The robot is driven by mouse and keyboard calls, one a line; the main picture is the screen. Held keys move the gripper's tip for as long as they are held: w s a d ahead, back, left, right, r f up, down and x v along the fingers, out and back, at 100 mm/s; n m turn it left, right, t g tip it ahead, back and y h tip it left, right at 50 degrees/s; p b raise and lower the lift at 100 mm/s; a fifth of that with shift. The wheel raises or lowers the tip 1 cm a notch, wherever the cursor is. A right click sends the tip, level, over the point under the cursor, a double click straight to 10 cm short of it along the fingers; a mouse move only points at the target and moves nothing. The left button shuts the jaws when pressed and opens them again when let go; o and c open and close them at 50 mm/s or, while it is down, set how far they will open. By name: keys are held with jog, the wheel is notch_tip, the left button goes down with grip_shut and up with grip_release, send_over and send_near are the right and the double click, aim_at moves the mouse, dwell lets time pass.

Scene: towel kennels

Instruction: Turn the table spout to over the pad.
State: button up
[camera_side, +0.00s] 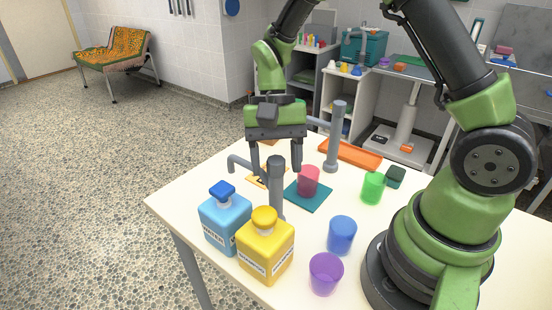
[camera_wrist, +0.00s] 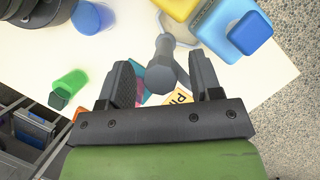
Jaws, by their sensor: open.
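A grey spout on a post (camera_side: 276,188) stands behind the yellow bottle; its arm points left, its bent tip (camera_side: 231,161) away from the teal pad. A second grey post (camera_side: 336,140) stands farther back, with an arm reaching left behind my gripper. The teal pad (camera_side: 318,205) lies flat with a red cup (camera_side: 308,181) on it. My gripper (camera_side: 276,168) is open above the table, left of the cup in the side view. In the wrist view, a grey post (camera_wrist: 163,62) shows between my open fingers (camera_wrist: 162,88); I cannot tell that it touches either.
A blue bottle (camera_side: 224,220) and a yellow bottle (camera_side: 265,251) stand in front. A blue cup (camera_side: 342,235), purple cup (camera_side: 326,274) and green cup (camera_side: 373,188) stand to the right. An orange tray (camera_side: 350,154) lies behind. A lettered yellow card (camera_wrist: 178,97) lies near my gripper.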

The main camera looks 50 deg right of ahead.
grip_shut()
jog(key=shift+m, duration=0.3)
jog(key=m+t+y, duration=0.1)
jog(key=m, duration=0.2)
jog(key=shift+m, duration=0.4)
jog(key=m+t, duration=0.2)
jog(key=m, duration=0.2)
jog(key=shift+m, duration=0.3)
jog(key=m+t, duration=0.2)
jog(key=m, duration=0.2)
jog(key=shift+m+t+h, duration=0.5)
jog(key=shift+m+t, duration=0.1)
jog(key=shift+m, duration=1.8)
